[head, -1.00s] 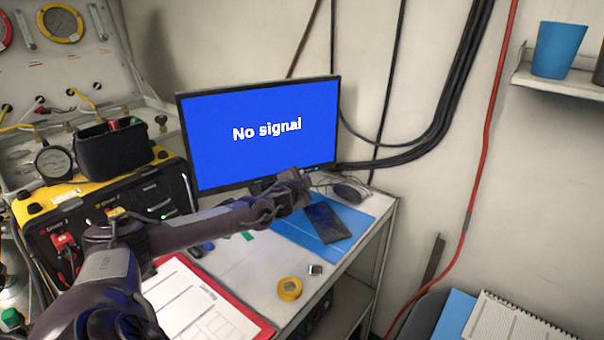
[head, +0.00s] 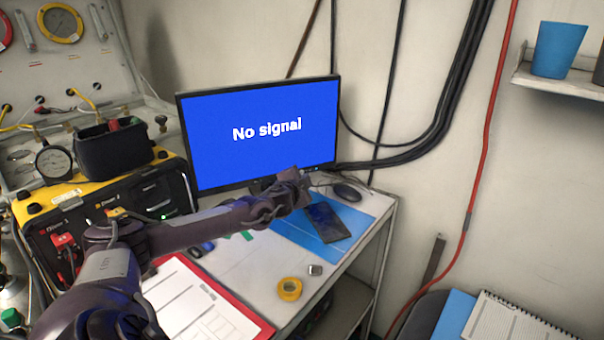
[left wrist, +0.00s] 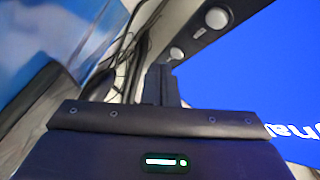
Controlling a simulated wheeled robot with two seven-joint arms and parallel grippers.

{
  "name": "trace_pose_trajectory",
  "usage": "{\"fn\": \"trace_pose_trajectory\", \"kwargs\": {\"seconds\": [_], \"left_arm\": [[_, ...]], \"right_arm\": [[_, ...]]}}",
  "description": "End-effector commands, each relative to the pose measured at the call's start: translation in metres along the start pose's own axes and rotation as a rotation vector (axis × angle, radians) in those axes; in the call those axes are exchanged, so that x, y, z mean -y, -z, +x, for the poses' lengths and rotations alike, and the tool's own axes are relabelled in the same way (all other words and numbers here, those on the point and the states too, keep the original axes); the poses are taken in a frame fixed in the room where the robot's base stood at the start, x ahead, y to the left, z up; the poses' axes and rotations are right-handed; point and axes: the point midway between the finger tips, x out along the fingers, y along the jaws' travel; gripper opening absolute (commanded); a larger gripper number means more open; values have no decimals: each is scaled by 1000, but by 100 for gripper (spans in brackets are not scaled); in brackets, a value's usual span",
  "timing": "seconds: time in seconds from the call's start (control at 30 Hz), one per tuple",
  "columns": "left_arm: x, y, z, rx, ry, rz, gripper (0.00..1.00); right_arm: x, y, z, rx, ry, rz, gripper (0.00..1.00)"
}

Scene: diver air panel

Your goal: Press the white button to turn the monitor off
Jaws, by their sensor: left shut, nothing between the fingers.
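The monitor (head: 258,130) stands at the back of the table, lit blue with the words "No signal". Its screen also fills the right side of the left wrist view (left wrist: 270,70). On its dark bezel there I see a pale round button (left wrist: 217,18), a small light mark (left wrist: 198,32) and a second round greyish button (left wrist: 177,53). My left gripper (head: 302,181) is just in front of the monitor's lower right edge, shut and empty. In the left wrist view its fingertips (left wrist: 160,80) are close to the greyish button; I cannot tell if they touch. My right gripper is not in view.
A dark phone (head: 328,222) on a blue mat and a black mouse (head: 346,192) lie close to my left gripper. Yellow tape (head: 289,289) and a red clipboard (head: 255,322) lie nearer. Black cables (head: 430,140) hang along the wall.

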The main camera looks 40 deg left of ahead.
Motion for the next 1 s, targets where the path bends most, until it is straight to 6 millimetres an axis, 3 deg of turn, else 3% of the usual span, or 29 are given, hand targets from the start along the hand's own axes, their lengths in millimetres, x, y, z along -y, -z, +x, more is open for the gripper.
{"fn": "trace_pose_trajectory", "kwargs": {"seconds": [1.0], "left_arm": [[6,-6,9,0,0,0,0]], "right_arm": [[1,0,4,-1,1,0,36]]}}
